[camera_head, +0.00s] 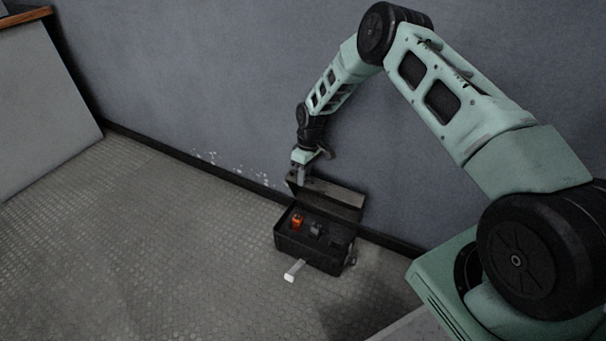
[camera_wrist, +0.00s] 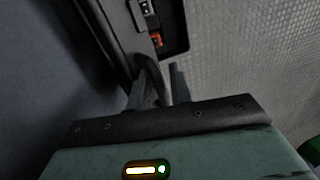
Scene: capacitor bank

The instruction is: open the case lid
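The black case (camera_head: 309,254) stands on the floor near the wall. Its lid (camera_head: 330,196) is raised and tilted back toward the wall, so the inside shows. My gripper (camera_head: 301,174) is at the lid's upper left corner. In the wrist view my gripper (camera_wrist: 158,93) has its two fingers apart, with a dark curved bar (camera_wrist: 152,75) between them, which looks like a handle. I cannot tell whether a finger touches it. The open case (camera_wrist: 172,28) also shows at the top of the wrist view.
An orange item (camera_head: 297,221) and dark grey items (camera_head: 315,229) are inside the case. A pale block-like piece (camera_head: 294,270) is at the case's front. The blue-grey wall (camera_head: 200,80) is close behind. The floor (camera_head: 150,230) to the left is clear.

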